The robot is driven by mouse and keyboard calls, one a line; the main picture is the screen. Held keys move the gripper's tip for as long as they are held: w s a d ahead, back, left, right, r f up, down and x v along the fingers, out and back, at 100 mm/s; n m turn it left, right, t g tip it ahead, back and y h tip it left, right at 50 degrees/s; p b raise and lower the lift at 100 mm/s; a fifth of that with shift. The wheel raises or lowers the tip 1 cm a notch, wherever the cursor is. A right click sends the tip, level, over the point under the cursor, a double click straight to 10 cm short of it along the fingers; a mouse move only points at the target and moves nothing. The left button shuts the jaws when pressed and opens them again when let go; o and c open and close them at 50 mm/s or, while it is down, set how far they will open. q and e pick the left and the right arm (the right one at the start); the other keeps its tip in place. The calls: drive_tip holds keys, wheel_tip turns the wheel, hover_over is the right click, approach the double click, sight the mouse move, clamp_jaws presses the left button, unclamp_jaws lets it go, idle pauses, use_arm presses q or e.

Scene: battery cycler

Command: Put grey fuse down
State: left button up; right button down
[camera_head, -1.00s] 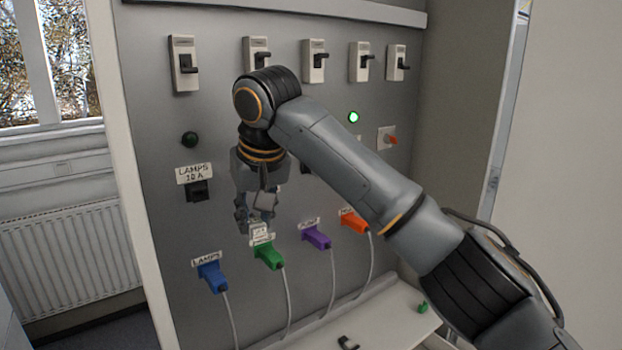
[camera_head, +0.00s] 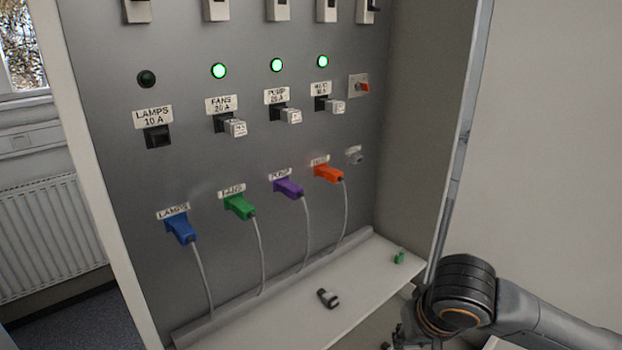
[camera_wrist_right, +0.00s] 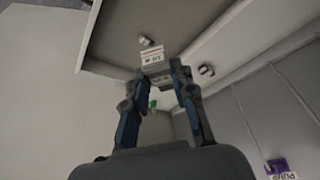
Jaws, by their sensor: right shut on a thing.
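My right gripper (camera_head: 396,340) is at the bottom right edge of the head view, mostly cut off, low in front of the shelf's right end. In the wrist view my right gripper (camera_wrist_right: 157,85) is shut on a pale grey fuse (camera_wrist_right: 152,54) with a printed label, upside down in the picture. The fuse is held at the fingertips; I cannot tell whether it touches anything. My left gripper is out of view.
A dark grey piece (camera_head: 328,298) and a small green piece (camera_head: 399,257) lie on the shelf. The LAMPS fuse holder (camera_head: 157,137) is empty; FANS, PUMP and the right holder hold fuses. Blue (camera_head: 181,229), green, purple and orange plugs hang cables above the shelf.

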drive_tip(key=a+f+n+y+b, duration=0.1)
drive_tip(key=a+f+n+b, duration=0.25)
drive_tip(key=f+b, duration=0.5)
drive_tip(key=a+f+n+y+b, duration=0.2)
drive_tip(key=f+n+b, duration=0.3)
drive_tip(key=f, duration=0.7)
drive_tip(key=shift+m+g, duration=0.45)
drive_tip(key=shift+g, duration=0.05)
drive_tip(key=w+d+f, duration=0.1)
drive_tip(key=w+f, duration=0.2)
drive_tip(key=w, duration=0.1)
drive_tip(key=w+d+f+b, duration=0.1)
drive_tip(key=w+f, duration=0.2)
drive_tip(key=w, duration=0.1)
drive_tip(key=w+d+f+b, duration=0.1)
drive_tip(key=w+d+f, duration=0.1)
drive_tip(key=w+f, duration=0.1)
drive_tip(key=shift+w, duration=0.5)
drive_tip(key=shift+w+d+f, duration=0.15)
drive_tip(key=shift+w+f, duration=0.15)
drive_tip(key=shift+f, duration=1.7)
drive_tip(key=shift+f, duration=0.1)
drive_tip(key=c, duration=1.1)
unclamp_jaws()
